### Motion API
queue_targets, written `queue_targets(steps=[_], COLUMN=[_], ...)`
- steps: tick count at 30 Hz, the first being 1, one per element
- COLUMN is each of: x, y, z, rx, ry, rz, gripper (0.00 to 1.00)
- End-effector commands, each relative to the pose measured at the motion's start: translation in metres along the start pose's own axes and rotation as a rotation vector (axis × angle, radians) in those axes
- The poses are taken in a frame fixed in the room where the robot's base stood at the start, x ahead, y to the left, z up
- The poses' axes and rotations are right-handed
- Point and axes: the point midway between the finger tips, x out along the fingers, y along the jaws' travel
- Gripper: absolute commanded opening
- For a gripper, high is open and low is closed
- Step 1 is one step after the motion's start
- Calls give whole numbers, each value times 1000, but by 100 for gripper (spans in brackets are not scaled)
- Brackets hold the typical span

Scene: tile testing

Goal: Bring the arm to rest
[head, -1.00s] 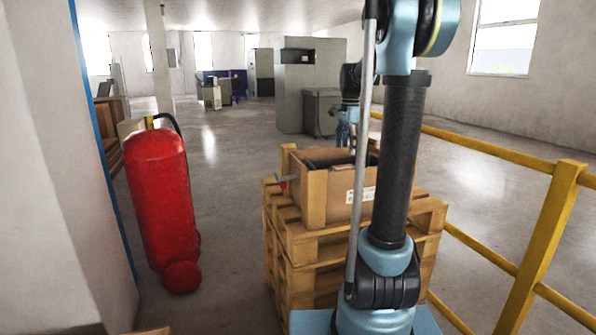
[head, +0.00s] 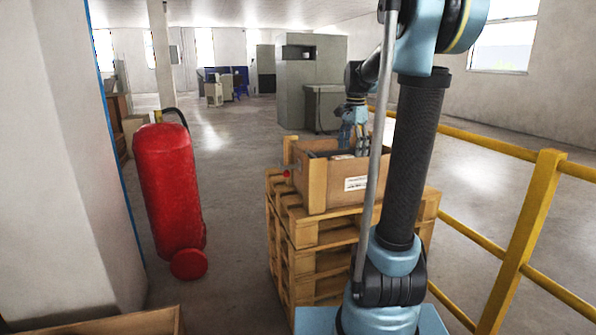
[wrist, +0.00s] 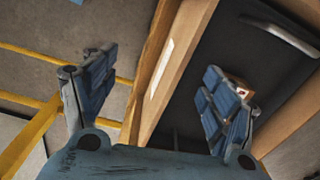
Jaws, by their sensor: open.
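My gripper (wrist: 158,98) shows in the wrist view with its two blue-grey fingers spread wide apart and nothing between them but the wooden crate's wall beyond. In the head view my gripper (head: 352,140) is above the far side of the wooden crate (head: 318,189), partly behind my arm. The crate sits on stacked pallets and also shows in the wrist view (wrist: 188,50), with a dark interior. Whether a finger touches the crate I cannot tell.
A red fire extinguisher (head: 170,190) stands at the left by a white wall (head: 75,130). The pallet stack (head: 295,245) is ahead. A yellow railing (head: 525,225) runs along the right. Another wooden crate edge (head: 130,323) shows at the lower left. Open floor (head: 225,150) lies beyond.

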Motion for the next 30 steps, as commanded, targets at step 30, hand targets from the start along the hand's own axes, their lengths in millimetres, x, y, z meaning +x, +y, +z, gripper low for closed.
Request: queue_targets(steps=[30], x=[108], y=[215], z=[108], rx=[-809], ry=[98], rz=[-84], gripper=[78])
